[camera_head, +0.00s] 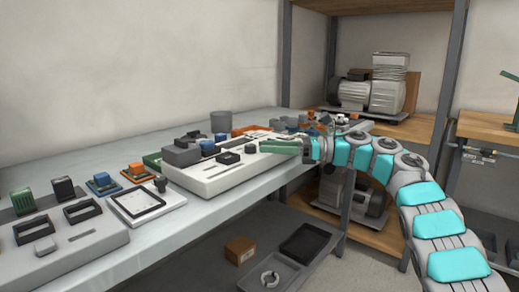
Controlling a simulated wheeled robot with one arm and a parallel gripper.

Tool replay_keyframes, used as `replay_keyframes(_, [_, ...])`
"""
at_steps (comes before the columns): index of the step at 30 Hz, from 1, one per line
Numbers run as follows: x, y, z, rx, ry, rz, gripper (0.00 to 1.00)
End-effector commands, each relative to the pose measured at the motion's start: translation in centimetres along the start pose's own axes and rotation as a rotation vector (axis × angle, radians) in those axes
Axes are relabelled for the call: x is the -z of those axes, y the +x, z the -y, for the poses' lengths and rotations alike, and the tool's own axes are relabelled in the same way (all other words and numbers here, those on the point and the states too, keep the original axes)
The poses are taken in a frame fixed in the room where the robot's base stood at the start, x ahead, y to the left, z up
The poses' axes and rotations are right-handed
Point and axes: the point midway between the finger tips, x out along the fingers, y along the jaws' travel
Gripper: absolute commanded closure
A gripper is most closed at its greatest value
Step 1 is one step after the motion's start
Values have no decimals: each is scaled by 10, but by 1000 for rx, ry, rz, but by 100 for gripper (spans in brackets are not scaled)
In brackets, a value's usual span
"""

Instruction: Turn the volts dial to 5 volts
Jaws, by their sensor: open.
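My gripper (278,147) reaches in from the right on my teal-padded arm, its green fingers pointing left. It is open, with nothing visible between the fingers, above the right part of a white console (205,179). Small dark block-like parts sit on the console, among them one in the middle (228,158) and one nearer my gripper (250,149). A white panel (140,206) with a black frame and a small dark knob (160,184) lies left of the console. No labels or volt markings are readable, so I cannot tell which part is the volts dial.
The grey bench (150,240) runs along the wall. A grey panel (60,248) with dark switches lies at its left. A lower shelf holds a cardboard box (239,250) and trays. Compressors (372,92) stand on a rack behind my arm.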

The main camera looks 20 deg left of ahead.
Motion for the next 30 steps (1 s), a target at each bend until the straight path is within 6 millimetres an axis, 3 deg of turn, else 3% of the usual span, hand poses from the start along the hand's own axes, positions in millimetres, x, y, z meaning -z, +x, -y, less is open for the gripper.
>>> replay_keyframes(3, [1, -20, 0, -1, -2, 0, 50])
replay_keyframes(8, [0, -38, 0, 1, -1, 0, 50])
replay_keyframes(20, [-5, -40, 4, 19, 12, 11, 50])
replay_keyframes(23, [-23, -43, 20, 91, 61, 56, 50])
replay_keyframes(25, [-46, -48, 38, 179, 118, 114, 50])
replay_keyframes(30, [-108, -93, 91, 465, 308, 341, 50])
